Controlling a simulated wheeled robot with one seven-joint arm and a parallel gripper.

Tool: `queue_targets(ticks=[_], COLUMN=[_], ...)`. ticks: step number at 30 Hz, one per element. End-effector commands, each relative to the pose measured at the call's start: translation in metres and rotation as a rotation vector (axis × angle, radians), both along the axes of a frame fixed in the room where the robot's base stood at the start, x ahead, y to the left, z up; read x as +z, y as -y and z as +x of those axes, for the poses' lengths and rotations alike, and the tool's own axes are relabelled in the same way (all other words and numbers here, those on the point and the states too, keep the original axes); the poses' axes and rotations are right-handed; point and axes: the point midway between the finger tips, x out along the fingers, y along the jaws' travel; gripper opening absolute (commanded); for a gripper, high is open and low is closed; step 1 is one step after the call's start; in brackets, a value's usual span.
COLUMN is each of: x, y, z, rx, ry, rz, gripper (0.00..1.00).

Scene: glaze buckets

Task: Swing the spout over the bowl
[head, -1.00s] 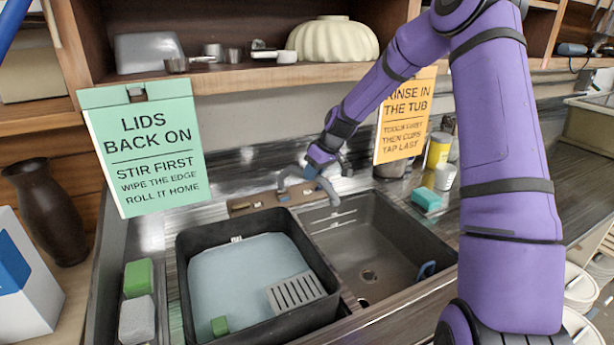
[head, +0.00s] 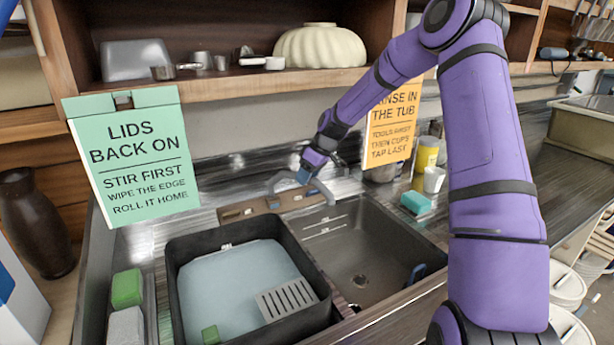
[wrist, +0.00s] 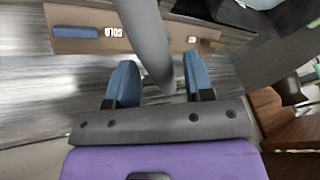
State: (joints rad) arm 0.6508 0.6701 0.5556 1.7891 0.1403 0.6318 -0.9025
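The grey curved spout (head: 279,181) rises behind the sink at its brown tap plate (head: 262,206). It arches rightward, with its end at the back left of the right-hand sink bowl (head: 378,248). My gripper (head: 312,181) is at the spout, above the bowl's back edge. In the wrist view, the grey spout (wrist: 147,35) runs down between the blue fingers of my gripper (wrist: 159,82), with a gap visible towards the right finger. The fingers are apart. I cannot tell whether the left one touches the spout. The plate also shows in the wrist view (wrist: 145,32), with a "COLD" label.
A black tub (head: 178,285) with pale water and a grey slotted piece (head: 286,299) fills the left side. A green sign (head: 135,155) and an orange sign (head: 391,130) hang from the shelf. A turquoise sponge (head: 416,203) and yellow bottle (head: 426,157) stand right of the bowl.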

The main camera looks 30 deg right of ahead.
Motion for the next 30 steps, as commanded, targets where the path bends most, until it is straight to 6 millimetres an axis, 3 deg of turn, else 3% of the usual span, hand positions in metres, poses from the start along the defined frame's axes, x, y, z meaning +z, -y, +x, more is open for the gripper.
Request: queue_targets(ticks=[11,19,30], x=[0.004,0.039,0.042], y=[0.000,0.001,-0.012], z=[0.000,-0.001,-0.072], rx=[-0.001,0.000,-0.001], ry=[0.001,0.003,0.000], rz=[0.000,-0.002,-0.002], gripper=[0.51,0.51,0.51])
